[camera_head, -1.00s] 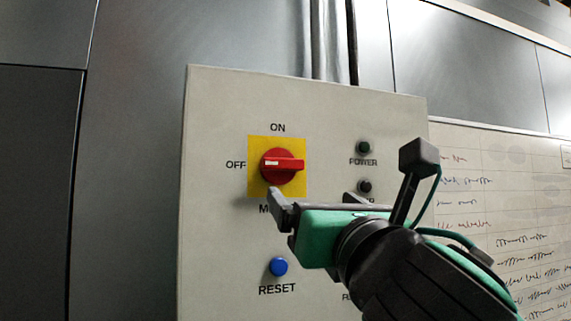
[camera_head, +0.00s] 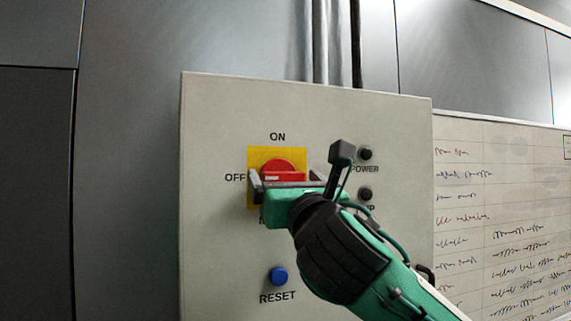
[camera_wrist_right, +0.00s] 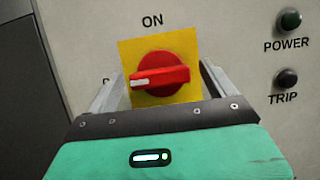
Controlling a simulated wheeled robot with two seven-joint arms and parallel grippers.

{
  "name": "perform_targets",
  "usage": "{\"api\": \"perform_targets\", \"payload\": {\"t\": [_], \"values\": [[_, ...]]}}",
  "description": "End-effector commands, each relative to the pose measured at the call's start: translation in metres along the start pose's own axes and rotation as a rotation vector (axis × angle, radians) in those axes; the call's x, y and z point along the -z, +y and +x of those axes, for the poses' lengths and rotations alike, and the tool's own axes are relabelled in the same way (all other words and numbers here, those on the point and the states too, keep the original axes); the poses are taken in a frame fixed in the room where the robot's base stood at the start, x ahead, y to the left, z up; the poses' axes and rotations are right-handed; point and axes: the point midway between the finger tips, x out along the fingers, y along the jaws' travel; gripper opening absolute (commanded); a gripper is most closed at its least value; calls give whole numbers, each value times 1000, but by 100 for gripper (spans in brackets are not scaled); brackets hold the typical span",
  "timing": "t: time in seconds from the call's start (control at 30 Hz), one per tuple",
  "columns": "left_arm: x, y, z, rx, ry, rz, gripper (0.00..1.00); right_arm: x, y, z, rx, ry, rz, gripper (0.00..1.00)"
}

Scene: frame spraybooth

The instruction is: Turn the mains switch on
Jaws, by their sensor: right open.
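The mains switch is a red rotary knob (camera_head: 281,168) on a yellow square plate (camera_head: 254,155) on the control panel. In the right wrist view the knob (camera_wrist_right: 160,74) shows whole, with its white mark at the left end, toward the OFF side; its bar lies nearly level. My right gripper (camera_head: 285,178) is open in front of the knob. In the right wrist view its two fingers (camera_wrist_right: 160,85) stand left and right of the knob, with visible room on both sides. I cannot tell how deep the fingertips reach. My left gripper is not in view.
The grey panel (camera_head: 215,250) also has a blue RESET button (camera_head: 278,276) below the switch. A dark green POWER lamp (camera_wrist_right: 289,21) and a dark TRIP lamp (camera_wrist_right: 286,79) are at the right. A written board (camera_head: 500,220) is beyond the panel's right edge.

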Motion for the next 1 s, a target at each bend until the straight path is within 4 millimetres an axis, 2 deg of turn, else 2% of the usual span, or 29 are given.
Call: {"api": "perform_targets", "payload": {"t": [0.13, 0.4, 0.47, 0.63, 1.0], "values": [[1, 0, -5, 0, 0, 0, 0, 0, 0, 8, 0, 2, 0, 87], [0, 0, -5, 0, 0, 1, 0, 1, 0, 8, -1, 1, 0, 87], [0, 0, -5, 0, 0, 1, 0, 1, 0, 8, -1, 1, 0, 77], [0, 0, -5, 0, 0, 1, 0, 1, 0, 8, 0, 1, 0, 44], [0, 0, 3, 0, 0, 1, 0, 2, 1, 7, 18, 0, 47, 43]]}}
